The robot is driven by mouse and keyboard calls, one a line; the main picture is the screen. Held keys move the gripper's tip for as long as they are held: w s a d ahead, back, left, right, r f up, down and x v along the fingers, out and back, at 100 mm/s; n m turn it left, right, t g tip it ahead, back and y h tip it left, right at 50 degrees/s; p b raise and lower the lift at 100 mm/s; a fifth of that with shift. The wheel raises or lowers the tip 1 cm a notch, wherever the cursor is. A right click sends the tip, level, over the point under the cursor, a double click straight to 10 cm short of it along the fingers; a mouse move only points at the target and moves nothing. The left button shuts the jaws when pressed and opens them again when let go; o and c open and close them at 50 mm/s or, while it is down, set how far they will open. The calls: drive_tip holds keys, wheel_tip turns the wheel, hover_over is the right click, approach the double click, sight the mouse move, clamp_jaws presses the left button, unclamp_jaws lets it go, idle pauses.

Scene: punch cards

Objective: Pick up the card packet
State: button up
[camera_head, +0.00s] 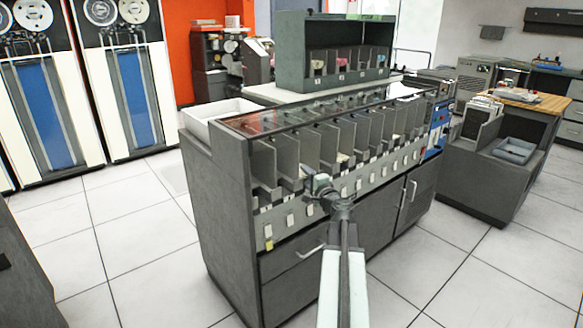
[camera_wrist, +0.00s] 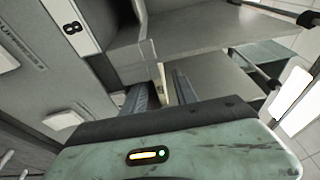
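My gripper (camera_head: 319,185) is at the front of the grey card sorter (camera_head: 230,190), at the mouth of one of its pockets. In the wrist view its two dark fingers (camera_wrist: 160,92) point into a pocket and stand apart. A narrow cream strip (camera_wrist: 162,84) shows between the fingers; it looks like the edge of a card packet, but most of it is hidden. No clear contact with the fingers shows. In the head view the gripper and arm cover that pocket. Pale cards (camera_head: 345,160) show in a pocket just right of the gripper.
Metal dividers (camera_wrist: 190,30) stand close around the fingers. A plate marked 8 (camera_wrist: 72,27) is on the sorter front. A white tray (camera_head: 222,112) tops the sorter's left end. Tape cabinets (camera_head: 125,85) stand at left. The tiled floor (camera_head: 150,265) in front is clear.

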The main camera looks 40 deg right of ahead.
drive_tip(key=shift+x, duration=0.85)
drive_tip(key=shift+s, duration=0.1)
clamp_jaws()
drive_tip(key=shift+r, duration=0.1)
